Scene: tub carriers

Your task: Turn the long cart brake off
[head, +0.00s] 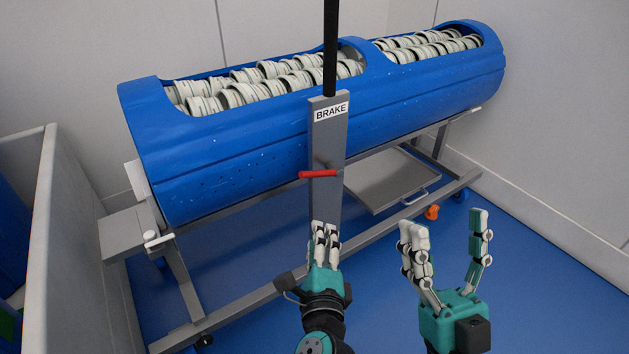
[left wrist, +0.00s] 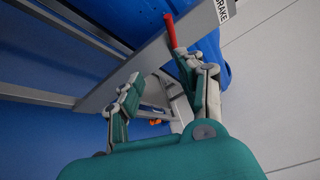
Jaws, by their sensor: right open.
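The long cart (head: 420,82) is a blue half-open tub on a grey frame. A grey upright plate (head: 329,135) labelled BRAKE stands at its front. The red brake lever (head: 317,174) sticks out leftward from a pivot on this plate, nearly level. The left wrist view also shows the red lever (left wrist: 171,30), close to the tip of one finger; I cannot tell if they touch. My left gripper (head: 326,231) is below the lever, in front of the plate. Its fingers are spread in the left wrist view (left wrist: 160,72), with nothing held. My right gripper (head: 452,232) is open and empty, lower right.
White ringed parts (head: 270,80) fill the tub. A black pole rises above the plate. A grey shelf (head: 388,180) and an orange item (head: 432,212) lie low at the right. A grey-walled bin (head: 45,240) is at the left. Blue floor (head: 550,290) is clear at the right.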

